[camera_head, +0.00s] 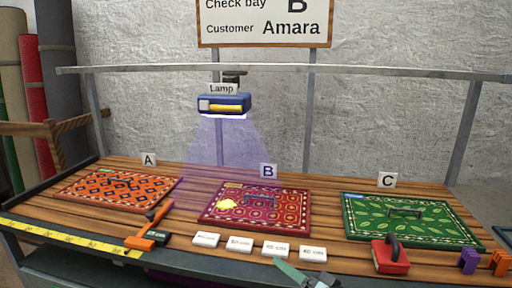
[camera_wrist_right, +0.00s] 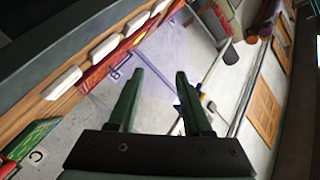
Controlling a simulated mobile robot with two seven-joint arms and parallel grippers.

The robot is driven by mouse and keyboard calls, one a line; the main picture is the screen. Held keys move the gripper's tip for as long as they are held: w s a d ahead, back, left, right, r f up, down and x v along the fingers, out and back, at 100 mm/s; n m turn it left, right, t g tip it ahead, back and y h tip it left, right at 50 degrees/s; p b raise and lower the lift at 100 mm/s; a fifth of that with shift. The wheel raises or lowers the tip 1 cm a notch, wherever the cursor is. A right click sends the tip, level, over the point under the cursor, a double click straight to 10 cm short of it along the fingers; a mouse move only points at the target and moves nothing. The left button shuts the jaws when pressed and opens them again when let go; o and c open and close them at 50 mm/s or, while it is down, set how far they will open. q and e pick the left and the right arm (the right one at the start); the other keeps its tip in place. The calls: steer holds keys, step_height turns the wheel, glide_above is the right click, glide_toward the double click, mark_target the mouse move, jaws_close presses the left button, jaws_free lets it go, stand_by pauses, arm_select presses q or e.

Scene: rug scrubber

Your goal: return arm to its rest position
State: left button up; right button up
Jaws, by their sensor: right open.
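My right gripper (camera_head: 303,274) shows at the bottom edge of the head view, just in front of the table's front edge and near the white labelled blocks. In the right wrist view its two green fingers (camera_wrist_right: 157,82) stand apart with nothing between them. Most of my right arm is out of the head view. My left gripper and arm do not show in either view.
The wooden table bears an orange rug (camera_head: 118,190), a red rug (camera_head: 290,212) under the lamp (camera_head: 224,103), and a green rug (camera_head: 440,231). White blocks (camera_head: 239,244), an orange-handled tool (camera_head: 150,235) and a red block (camera_head: 390,258) line the front.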

steer(key=s+d+f+n+g+h+p, duration=0.1)
steer(key=s+d+f+h, duration=0.1)
steer(key=s+f, duration=0.4)
steer(key=s+d+f+g+h, duration=0.1)
steer(key=s+d+f+h, duration=0.2)
steer(key=f, duration=0.6)
steer(key=s+d+f+n+g+h, duration=0.1)
steer(key=s+d+f+n, duration=0.1)
steer(key=s+f, duration=0.3)
steer(key=s+d+f+n+g+h+p, duration=0.1)
steer(key=s+f, duration=0.3)
steer(key=s, duration=0.9)
steer(key=shift+d+f+n, duration=0.4)
steer(key=shift+d+n, duration=0.1)
steer(key=shift+d, duration=0.2)
